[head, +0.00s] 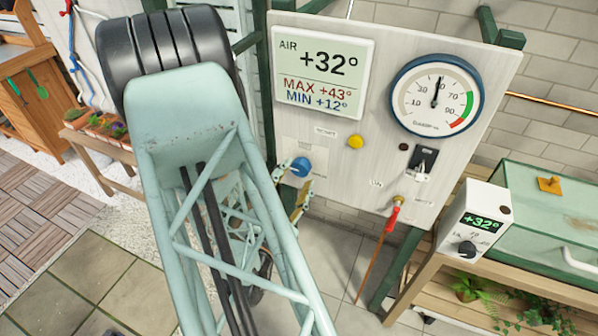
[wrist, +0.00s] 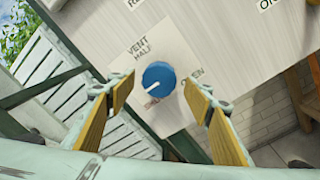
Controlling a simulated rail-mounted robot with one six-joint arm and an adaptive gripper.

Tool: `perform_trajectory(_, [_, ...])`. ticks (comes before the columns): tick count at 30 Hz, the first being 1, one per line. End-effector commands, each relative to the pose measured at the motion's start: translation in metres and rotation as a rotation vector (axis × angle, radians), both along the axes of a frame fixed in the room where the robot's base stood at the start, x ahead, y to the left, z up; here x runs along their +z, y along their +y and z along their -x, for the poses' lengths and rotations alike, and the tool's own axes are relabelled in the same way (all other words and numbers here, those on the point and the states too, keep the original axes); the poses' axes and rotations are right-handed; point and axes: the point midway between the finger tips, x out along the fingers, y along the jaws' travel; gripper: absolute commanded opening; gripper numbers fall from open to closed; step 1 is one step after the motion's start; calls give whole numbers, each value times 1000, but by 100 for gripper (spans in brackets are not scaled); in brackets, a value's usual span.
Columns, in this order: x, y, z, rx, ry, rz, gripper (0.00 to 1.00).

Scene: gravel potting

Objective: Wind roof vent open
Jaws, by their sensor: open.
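The blue vent knob (head: 301,166) is on the pale control board. In the wrist view the knob (wrist: 159,75) sits on a plate marked VENT, with HALF above it, OPEN to its right and a partly hidden label below left. Its white pointer line points to the lower left, toward that label. My gripper (wrist: 158,87) is open, its yellow-padded fingers on either side of the knob in the picture. In the head view my gripper (head: 294,188) is largely hidden behind my arm, close to the board. I cannot tell whether the fingers touch the knob.
A white control box (head: 474,222) and green case (head: 555,225) stand at right.

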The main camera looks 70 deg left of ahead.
Motion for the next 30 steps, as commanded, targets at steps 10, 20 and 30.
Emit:
perform_trajectory(10, [0, 18, -16, 0, 0, 0, 47])
perform_trajectory(20, [0, 19, -17, 0, 0, 0, 47])
perform_trajectory(30, [0, 19, -17, 0, 0, 0, 23])
